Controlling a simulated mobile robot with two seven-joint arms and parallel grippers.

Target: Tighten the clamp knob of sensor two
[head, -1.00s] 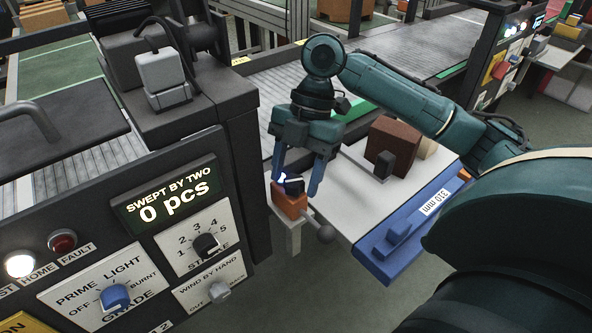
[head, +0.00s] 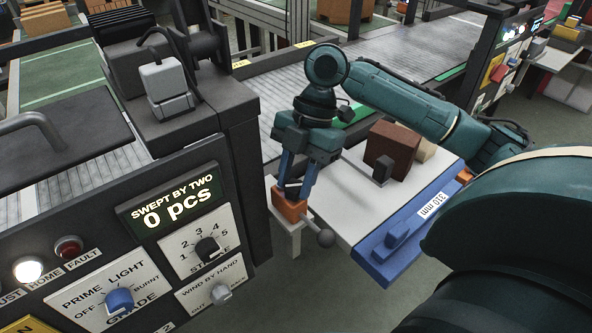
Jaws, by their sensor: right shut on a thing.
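An orange block (head: 291,211) sits on a pale post at the left end of the white table. A grey rod with a ball end (head: 325,238) sticks out of it toward the lower right. A small dark knob (head: 293,191) is on top of the block, mostly hidden by my fingers. My right gripper (head: 296,192) points down from above, its blue fingers shut on the dark knob. I cannot tell from any label that this is sensor two. My left gripper is not in view.
The white table (head: 345,205) holds a brown block (head: 392,148) and has a blue front rail (head: 415,232) marked 310 mm. The dark machine panel (head: 170,225) with knobs and a "0 pcs" display stands close on the left. A roller conveyor (head: 400,70) runs behind.

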